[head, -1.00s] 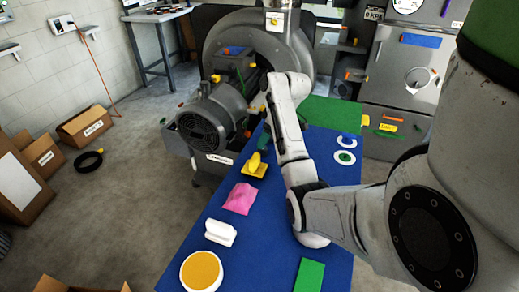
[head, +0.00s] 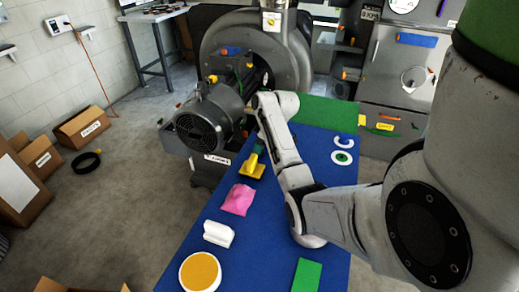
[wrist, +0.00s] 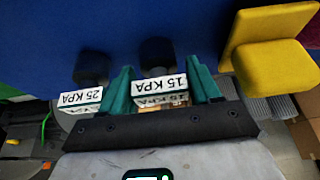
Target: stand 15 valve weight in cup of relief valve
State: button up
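In the wrist view, the 15 valve weight (wrist: 161,87) is a small block with white faces marked 15 KPA and a dark round part beyond it. My gripper (wrist: 166,85) has its two teal fingers on either side of this weight. The fingers are close to its sides; whether they press on it is not clear. A 25 KPA weight (wrist: 80,99) stands just outside the left finger. In the head view, a teal part of my gripper (head: 258,149) shows beside my arm, above the yellow piece; the weights are hidden there. I cannot identify the relief valve's cup.
A yellow block (wrist: 274,55) is close to the right finger in the wrist view. On the blue table mat (head: 262,262) lie a pink cloth (head: 237,199), a white piece (head: 218,233) and a round orange-topped item (head: 200,272). The blower (head: 205,125) stands behind at the left.

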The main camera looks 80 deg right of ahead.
jog(key=c, duration=0.6)
jog(key=shift+r, duration=0.1)
jog(key=shift+c, duration=0.4)
